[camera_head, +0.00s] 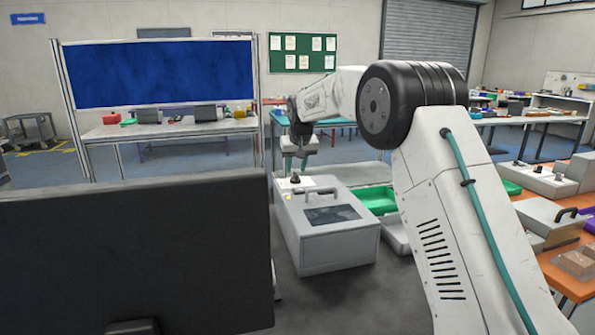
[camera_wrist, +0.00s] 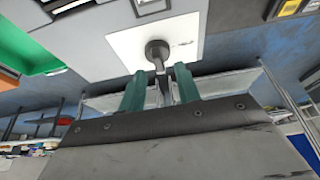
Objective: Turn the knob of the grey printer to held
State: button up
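The grey printer (camera_head: 335,248) stands right of the dark panel, with a handle and a dark window on top. Its dark knob (camera_head: 295,178) sits on a white plate near its far end. In the wrist view the knob (camera_wrist: 157,48) has a narrow pointer directed toward my fingers. A small mark beside it on the white plate (camera_wrist: 125,48) is too small to read. My gripper (camera_head: 302,163) is just above the knob. In the wrist view its two teal fingers (camera_wrist: 160,80) are apart, near the pointer's end; I cannot tell whether they touch it.
A dark panel (camera_head: 130,260) fills the lower left. Green (camera_head: 376,200) and grey (camera_head: 397,236) trays lie right of the printer. An orange table (camera_head: 572,285) with other devices is at the right.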

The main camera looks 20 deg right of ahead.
jog(key=shift+x, duration=1.2)
